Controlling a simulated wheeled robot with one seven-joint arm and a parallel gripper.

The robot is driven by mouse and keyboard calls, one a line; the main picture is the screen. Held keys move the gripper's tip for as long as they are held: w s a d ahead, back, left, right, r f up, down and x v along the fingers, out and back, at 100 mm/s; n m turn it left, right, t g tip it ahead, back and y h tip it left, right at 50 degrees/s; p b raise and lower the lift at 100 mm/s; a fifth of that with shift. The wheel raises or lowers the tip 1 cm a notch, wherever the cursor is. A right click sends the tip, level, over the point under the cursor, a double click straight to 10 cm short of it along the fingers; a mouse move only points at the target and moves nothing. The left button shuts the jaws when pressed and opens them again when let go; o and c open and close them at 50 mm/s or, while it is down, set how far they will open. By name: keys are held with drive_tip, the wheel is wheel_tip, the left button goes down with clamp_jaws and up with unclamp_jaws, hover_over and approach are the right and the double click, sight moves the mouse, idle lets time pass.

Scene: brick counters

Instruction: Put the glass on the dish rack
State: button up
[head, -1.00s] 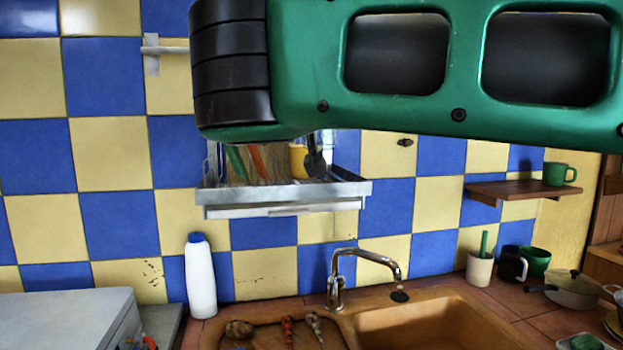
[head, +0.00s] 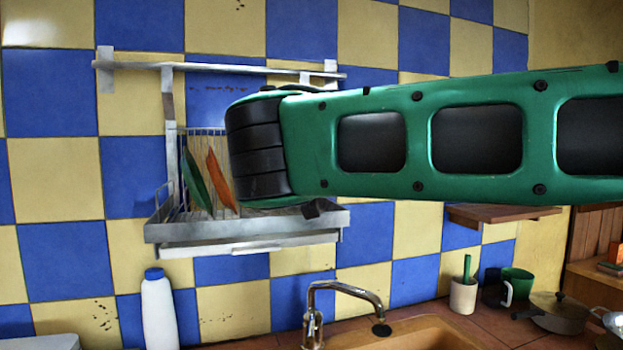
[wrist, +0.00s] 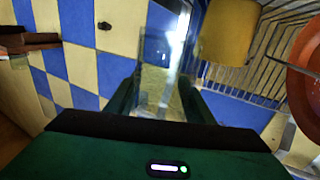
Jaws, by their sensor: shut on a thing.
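The dish rack (head: 250,236) is a metal shelf with wire slots, fixed to the checkered wall above the sink. It holds a green plate (head: 194,180) and an orange plate (head: 219,180). My green arm covers the rack's right part in the head view, and my gripper is hidden there. In the wrist view my gripper (wrist: 160,104) is shut on the clear glass (wrist: 160,75), which stands out between the fingers. The rack's wires (wrist: 270,65) are to the right of the glass. A yellow cup (wrist: 228,32) is close beside it.
An orange plate edge (wrist: 306,60) is at the wrist view's right. Below the rack are a faucet (head: 345,290), a sink (head: 430,332) and a white bottle (head: 159,312). A small wooden shelf (head: 500,215) is on the wall at right.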

drive_tip(key=shift+w+d+f, duration=0.1)
drive_tip(key=shift+w+f, duration=0.1)
drive_tip(key=shift+f, duration=0.6)
drive_tip(key=shift+w+d+f, duration=0.1)
drive_tip(key=shift+w+f, duration=0.15)
drive_tip(key=shift+f, duration=0.6)
drive_tip(key=shift+w+d+f, duration=0.1)
drive_tip(key=shift+w+f, duration=0.1)
drive_tip(key=shift+f, duration=0.6)
drive_tip(key=o, duration=0.9)
drive_tip(key=shift+f, duration=0.1)
drive_tip(key=s, duration=0.4)
drive_tip(key=s+a, duration=0.1)
drive_tip(key=s, duration=0.7)
drive_tip(key=shift+a, duration=0.2)
